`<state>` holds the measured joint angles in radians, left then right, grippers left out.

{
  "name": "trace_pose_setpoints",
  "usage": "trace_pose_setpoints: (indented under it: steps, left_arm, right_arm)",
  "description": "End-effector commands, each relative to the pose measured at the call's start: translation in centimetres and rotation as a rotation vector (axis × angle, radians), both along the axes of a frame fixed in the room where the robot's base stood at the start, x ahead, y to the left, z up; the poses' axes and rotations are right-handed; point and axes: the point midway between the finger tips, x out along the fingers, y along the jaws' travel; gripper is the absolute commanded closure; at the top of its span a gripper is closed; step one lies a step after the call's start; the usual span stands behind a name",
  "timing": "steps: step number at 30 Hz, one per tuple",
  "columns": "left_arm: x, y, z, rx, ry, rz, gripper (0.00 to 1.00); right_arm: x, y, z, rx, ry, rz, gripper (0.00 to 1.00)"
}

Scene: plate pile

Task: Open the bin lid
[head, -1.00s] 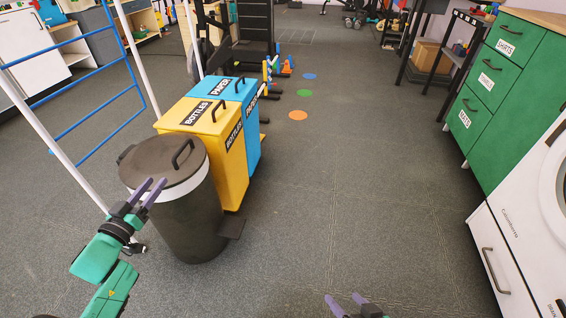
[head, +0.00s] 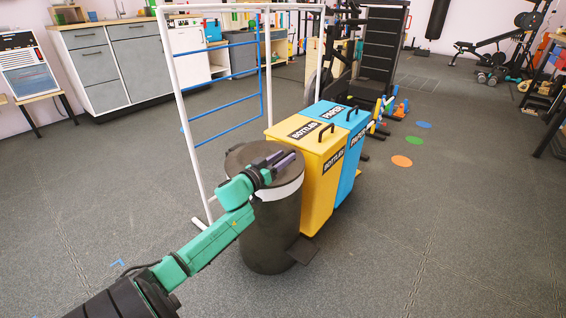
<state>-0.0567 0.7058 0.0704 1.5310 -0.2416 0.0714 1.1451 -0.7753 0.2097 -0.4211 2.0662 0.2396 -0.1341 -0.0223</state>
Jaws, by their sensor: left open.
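A round dark grey bin (head: 272,235) with a white band stands upright in the middle of the picture. Its flat dark lid (head: 242,155) is down on the rim, and a pedal (head: 303,249) sticks out at its foot. My left gripper (head: 288,159) is over the right part of this lid, with its purple fingers open and nothing seen between them. It covers the place of the lid's handle, and I cannot tell whether it touches the handle or lid. My right gripper is out of view.
A yellow bin (head: 318,185) marked BOTTLES and a blue bin (head: 352,160) marked PAPER stand close on the right, both lids down. A white frame with blue bars (head: 167,110) stands behind on the left. The floor is clear in front and right.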

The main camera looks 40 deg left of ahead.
Motion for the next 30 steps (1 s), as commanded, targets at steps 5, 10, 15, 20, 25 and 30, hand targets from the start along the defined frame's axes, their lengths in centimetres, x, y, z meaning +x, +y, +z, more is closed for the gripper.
trace_pose_setpoints:
  steps: [5, 10, 15, 20, 25, 30]
  left_arm:
    - [0.1, 0.03, 0.05, 0.0, 0.0, 0.001, 0.53]
    - [0.08, 0.02, 0.04, 0.0, 0.0, 0.001, 0.99]
    - [0.07, -0.01, 0.02, 0.0, 0.0, 0.0, 1.0]
    - [0.06, -0.03, 0.0, -0.001, 0.001, -0.001, 1.0]
    - [0.05, -0.04, -0.02, -0.001, 0.001, -0.001, 1.0]
    - [0.05, -0.06, -0.05, -0.001, 0.001, -0.001, 1.0]
  right_arm:
    - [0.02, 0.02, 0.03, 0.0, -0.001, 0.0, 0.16]
    - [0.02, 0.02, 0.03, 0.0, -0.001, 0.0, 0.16]
    - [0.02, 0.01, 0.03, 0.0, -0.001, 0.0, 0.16]
    - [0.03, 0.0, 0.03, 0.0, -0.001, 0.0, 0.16]
    - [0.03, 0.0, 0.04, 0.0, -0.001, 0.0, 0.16]
    - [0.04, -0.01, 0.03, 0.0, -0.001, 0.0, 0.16]
